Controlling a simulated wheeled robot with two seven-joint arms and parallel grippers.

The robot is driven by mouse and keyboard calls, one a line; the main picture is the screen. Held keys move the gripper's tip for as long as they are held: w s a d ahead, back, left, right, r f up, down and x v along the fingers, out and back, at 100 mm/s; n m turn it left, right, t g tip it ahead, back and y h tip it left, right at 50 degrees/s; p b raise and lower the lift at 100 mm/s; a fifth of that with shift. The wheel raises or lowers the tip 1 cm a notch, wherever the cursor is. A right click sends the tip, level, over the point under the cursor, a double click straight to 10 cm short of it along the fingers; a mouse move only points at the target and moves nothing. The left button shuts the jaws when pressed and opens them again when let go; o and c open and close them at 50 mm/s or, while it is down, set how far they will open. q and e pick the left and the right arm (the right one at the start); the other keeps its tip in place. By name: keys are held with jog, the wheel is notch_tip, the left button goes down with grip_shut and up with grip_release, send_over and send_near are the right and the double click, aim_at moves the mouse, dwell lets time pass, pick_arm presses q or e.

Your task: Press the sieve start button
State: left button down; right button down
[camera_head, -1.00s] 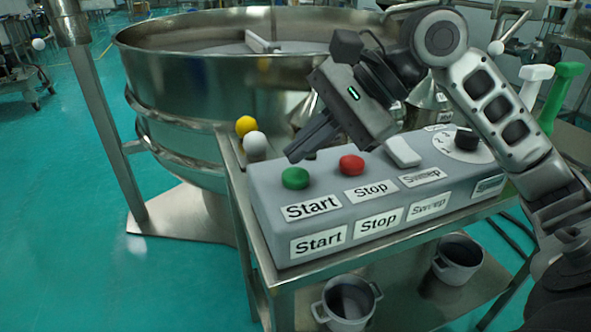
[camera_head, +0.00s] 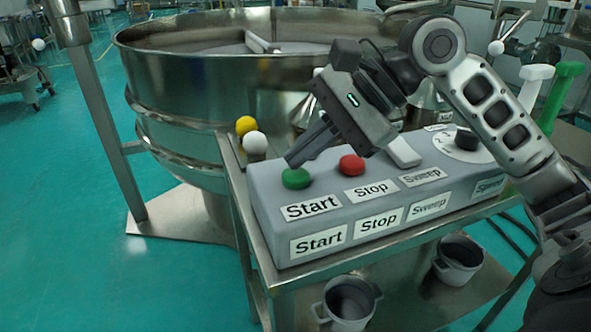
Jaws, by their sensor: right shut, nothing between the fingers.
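The green start button (camera_head: 295,179) sits at the left end of the grey control box (camera_head: 270,212), above two "Start" labels. My right gripper (camera_head: 291,161) is shut and empty, tilted down to the left. Its fingertips overlap the top edge of the green button in the picture; I cannot tell whether they touch it. The round steel sieve (camera_head: 190,80) stands behind the box. My left gripper is out of view.
The red stop button (camera_head: 351,165), a white sweep switch (camera_head: 403,151) and a black knob (camera_head: 466,138) share the box. Yellow (camera_head: 245,125) and white (camera_head: 255,143) balls are behind it. Two pots (camera_head: 348,301) (camera_head: 459,260) stand on the cart's lower shelf.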

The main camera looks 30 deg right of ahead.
aim_at(304, 173)
jog(key=shift+f+b, duration=0.3)
jog(key=shift+f, duration=0.25)
dwell(0.4)
jog(key=shift+r+p, duration=1)
jog(key=shift+p, duration=0.25)
notch_tip(304, 173, up, 5)
jog(key=p, duration=0.6)
jog(key=shift+r, duration=0.1)
dwell(0.5)
